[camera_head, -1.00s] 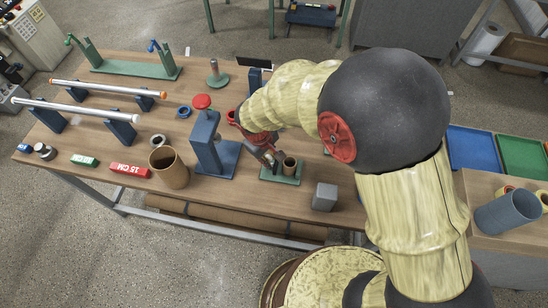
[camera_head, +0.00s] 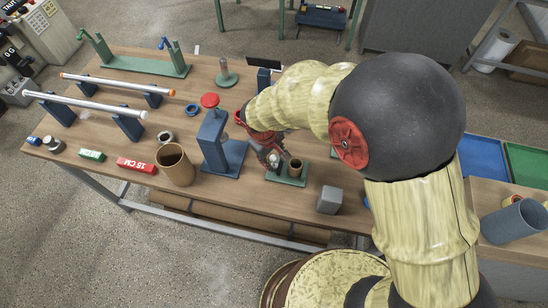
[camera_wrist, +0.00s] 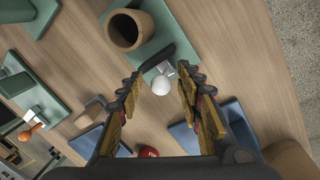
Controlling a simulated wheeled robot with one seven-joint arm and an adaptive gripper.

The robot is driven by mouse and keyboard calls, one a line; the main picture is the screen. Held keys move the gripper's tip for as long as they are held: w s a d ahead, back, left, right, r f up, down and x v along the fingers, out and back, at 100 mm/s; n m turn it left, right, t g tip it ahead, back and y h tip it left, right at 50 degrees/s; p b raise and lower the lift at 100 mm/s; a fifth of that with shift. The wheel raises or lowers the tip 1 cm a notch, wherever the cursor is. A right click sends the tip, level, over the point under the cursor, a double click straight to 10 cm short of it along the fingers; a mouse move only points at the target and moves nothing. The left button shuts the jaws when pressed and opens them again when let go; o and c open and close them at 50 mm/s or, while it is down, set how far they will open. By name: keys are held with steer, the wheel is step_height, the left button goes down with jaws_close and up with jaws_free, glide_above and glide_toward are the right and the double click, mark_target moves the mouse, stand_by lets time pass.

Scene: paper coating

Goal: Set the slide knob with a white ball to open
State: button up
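The slide knob's white ball (camera_wrist: 161,85) shows in the wrist view, on a short metal piece at the near edge of a green base plate (camera_wrist: 160,50). A brown cup-like cylinder (camera_wrist: 127,29) stands on that plate. In the head view the same plate (camera_head: 292,180) and cylinder (camera_head: 295,167) are at the middle of the table, with the white ball (camera_head: 273,159) beside them. My gripper (camera_wrist: 162,74) is open, with one finger on each side of the ball and visible gaps between. In the head view my gripper (camera_head: 271,156) points down at the plate's left end.
A blue press-like stand (camera_head: 213,143) with a red knob is just left of my gripper. A grey block (camera_head: 330,199) is to the right near the table's front edge. A brown tube (camera_head: 175,165) stands further left. The wooden table (camera_head: 250,205) is bare in front.

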step_height(320, 180, up, 11)
steer(key=s+a, duration=0.1)
steer(key=shift+s+a, duration=0.2)
steer(key=shift+s, duration=0.15)
stand_by(0.4)
steer(key=s+d+r+m+t, duration=0.1)
steer(key=s+d+r+m, duration=0.2)
steer(key=d, duration=0.5)
steer(key=s+d+r+m+t+y, duration=0.1)
steer(key=s+d+r+m, duration=0.2)
steer(key=s+d+r, duration=0.3)
steer(key=s+d+r+m+t, duration=0.2)
steer(key=s+d+r, duration=0.3)
steer(key=d+r, duration=0.3)
steer(key=d+m, duration=0.1)
steer(key=d, duration=0.1)
steer(key=shift+d+m, duration=0.3)
steer(key=shift+d, duration=0.1)
steer(key=shift+r, duration=0.1)
stand_by(0.5)
